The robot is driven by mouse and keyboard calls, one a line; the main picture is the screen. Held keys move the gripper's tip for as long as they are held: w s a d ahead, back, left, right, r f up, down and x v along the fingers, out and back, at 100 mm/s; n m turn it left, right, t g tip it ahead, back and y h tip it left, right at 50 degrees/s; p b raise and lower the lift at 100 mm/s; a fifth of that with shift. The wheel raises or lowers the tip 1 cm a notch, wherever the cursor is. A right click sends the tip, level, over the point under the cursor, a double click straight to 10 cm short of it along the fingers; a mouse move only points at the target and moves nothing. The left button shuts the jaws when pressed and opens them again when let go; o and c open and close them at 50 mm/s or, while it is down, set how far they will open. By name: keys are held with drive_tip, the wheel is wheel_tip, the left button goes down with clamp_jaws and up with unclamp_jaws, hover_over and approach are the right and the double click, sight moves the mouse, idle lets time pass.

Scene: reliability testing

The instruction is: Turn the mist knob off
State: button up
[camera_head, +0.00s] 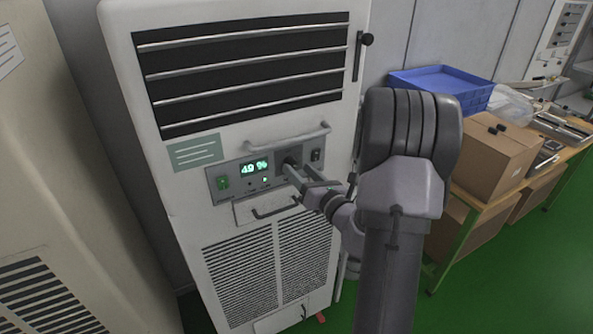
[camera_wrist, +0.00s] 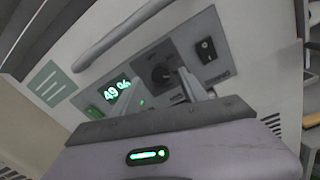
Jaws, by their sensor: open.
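The dark round knob (camera_head: 289,162) is on the grey control panel of a tall white cabinet. It also shows in the wrist view (camera_wrist: 160,72), beside the green display. My gripper (camera_head: 293,172) is at the panel, open, with its fingertips close to the knob. In the wrist view my gripper (camera_wrist: 165,88) has a finger just right of the knob. I cannot tell whether either finger touches it. The display (camera_head: 254,167) reads 49 % in green. The knob's lower part and its markings are partly hidden or too small to read.
A lit green switch (camera_head: 223,183) is left of the display and a black switch (camera_head: 315,155) right of the knob. A bar handle (camera_head: 285,138) is above the panel and a drawer handle (camera_head: 275,208) below. A bench with cardboard boxes (camera_head: 494,157) stands right.

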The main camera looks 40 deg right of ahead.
sight(291, 163)
drive_tip(key=shift+w+d, duration=0.25)
drive_tip(key=shift+w, duration=0.85)
clamp_jaws()
